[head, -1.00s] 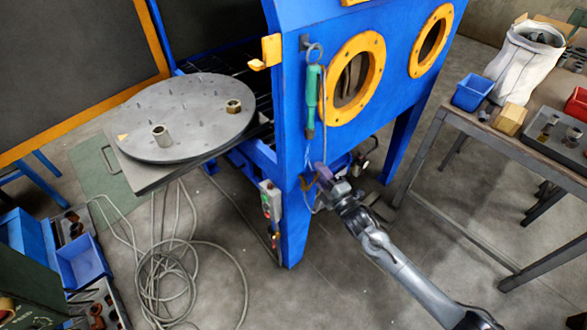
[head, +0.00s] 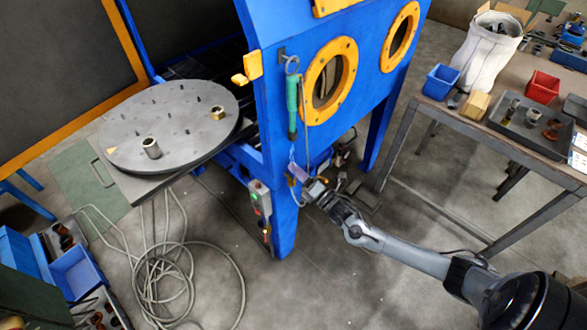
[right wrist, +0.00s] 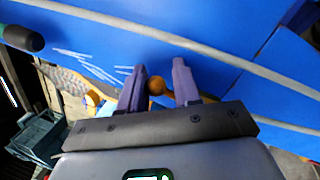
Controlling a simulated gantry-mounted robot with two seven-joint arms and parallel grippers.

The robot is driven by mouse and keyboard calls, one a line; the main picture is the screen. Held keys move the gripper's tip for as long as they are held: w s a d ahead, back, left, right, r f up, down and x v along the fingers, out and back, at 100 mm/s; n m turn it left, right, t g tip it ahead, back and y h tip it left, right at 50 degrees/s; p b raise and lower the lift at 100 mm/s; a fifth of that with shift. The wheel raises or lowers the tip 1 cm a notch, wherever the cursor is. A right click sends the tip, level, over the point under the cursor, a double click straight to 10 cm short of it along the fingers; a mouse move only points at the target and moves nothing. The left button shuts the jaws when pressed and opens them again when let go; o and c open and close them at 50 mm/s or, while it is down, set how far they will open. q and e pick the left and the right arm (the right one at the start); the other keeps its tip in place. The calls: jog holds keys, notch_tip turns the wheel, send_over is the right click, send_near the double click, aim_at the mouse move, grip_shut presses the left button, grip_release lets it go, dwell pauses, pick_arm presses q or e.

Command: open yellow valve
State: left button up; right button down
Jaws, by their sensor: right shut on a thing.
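The yellow valve is small at the front corner of the blue cabinet (head: 283,222), below the hanging green-handled tool, and in the head view it is mostly hidden by my gripper. In the right wrist view its rounded orange-brown end (right wrist: 155,86) shows between the two purple fingertips, against the blue cabinet wall. My right gripper (head: 300,174) is at the cabinet corner, its fingers on either side of the valve and closed on it. It also shows in the right wrist view (right wrist: 158,82). My left gripper is not in view.
The green-handled tool (head: 292,106) hangs just above my right gripper. A control box (head: 261,198) with buttons is to its left. A round turntable (head: 170,122) stands out at the left, with coiled hose (head: 160,285) on the floor below. A workbench (head: 440,118) stands at the right.

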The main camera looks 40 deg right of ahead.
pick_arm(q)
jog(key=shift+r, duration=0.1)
pick_arm(e)
jog(key=shift+a+f, duration=0.1)
jog(key=shift+a, duration=0.25)
jog(key=c, duration=1.1)
grip_release()
jog(key=o, duration=0.4)
jog(key=shift+w+a+f, duration=0.1)
jog(key=shift+a, duration=0.05)
jog(key=shift+c, duration=0.2)
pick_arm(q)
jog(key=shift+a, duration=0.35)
pick_arm(e)
jog(key=shift+s, duration=0.5)
pick_arm(q)
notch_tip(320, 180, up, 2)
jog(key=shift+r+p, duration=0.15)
jog(key=shift+p, duration=1)
pick_arm(e)
jog(key=s+f, duration=0.2)
jog(key=s, duration=0.7)
jog(key=shift+s+d, duration=0.25)
jog(key=shift+s, duration=0.1)
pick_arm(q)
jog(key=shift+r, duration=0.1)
